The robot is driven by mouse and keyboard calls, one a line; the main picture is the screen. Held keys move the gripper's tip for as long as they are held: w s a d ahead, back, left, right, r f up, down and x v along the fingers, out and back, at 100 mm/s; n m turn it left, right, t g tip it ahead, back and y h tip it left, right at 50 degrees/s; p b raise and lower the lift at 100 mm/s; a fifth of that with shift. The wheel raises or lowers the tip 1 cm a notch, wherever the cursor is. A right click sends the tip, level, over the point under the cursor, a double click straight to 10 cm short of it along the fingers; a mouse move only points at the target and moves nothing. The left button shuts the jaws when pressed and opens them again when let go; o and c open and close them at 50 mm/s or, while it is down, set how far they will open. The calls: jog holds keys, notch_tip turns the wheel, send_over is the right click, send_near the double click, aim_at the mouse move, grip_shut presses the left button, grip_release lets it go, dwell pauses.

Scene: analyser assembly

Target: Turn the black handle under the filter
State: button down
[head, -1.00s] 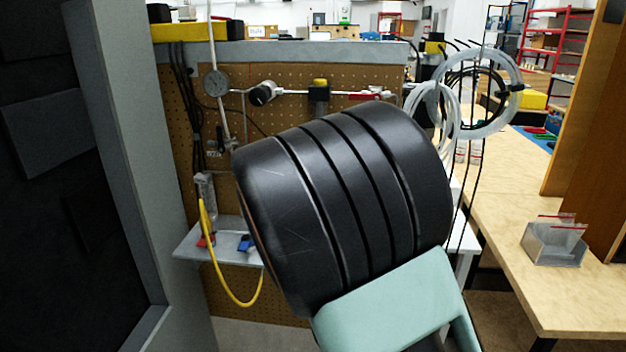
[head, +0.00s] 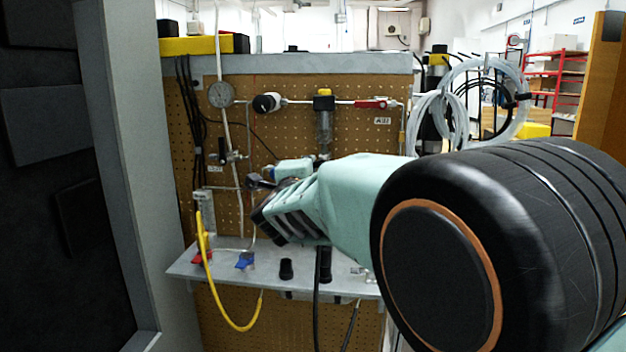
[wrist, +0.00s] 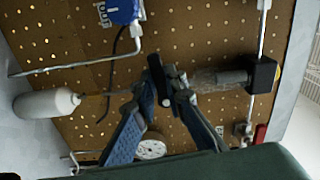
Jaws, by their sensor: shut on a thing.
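The filter (head: 324,126) has a yellow top and a clear bowl and hangs upright on the pegboard in the head view. It also shows sideways in the wrist view (wrist: 220,78). The black handle (wrist: 156,76) is a short dark bar just beyond the end of the filter bowl in the wrist view. My gripper (wrist: 164,94) has its two blue-padded fingers closed around this bar, one on each side. In the head view my arm hides the area right under the filter, and I cannot make out the handle there.
A grey shelf (head: 200,266) juts out below, with a yellow hose (head: 228,317) looping down. Coiled tubing (head: 436,115) hangs at right. A dark cabinet wall (head: 110,120) stands at left.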

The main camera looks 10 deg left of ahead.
jog(key=shift+r+m+b, duration=0.1)
jog(key=shift+m+b, duration=0.25)
jog(key=shift+m, duration=0.25)
jog(key=shift+r, duration=0.1)
jog(key=c, duration=2)
grip_release()
jog(key=shift+o, duration=0.2)
jog(key=s, duration=0.7)
jog(key=shift+s+a, duration=0.2)
jog(key=shift+s, duration=0.1)
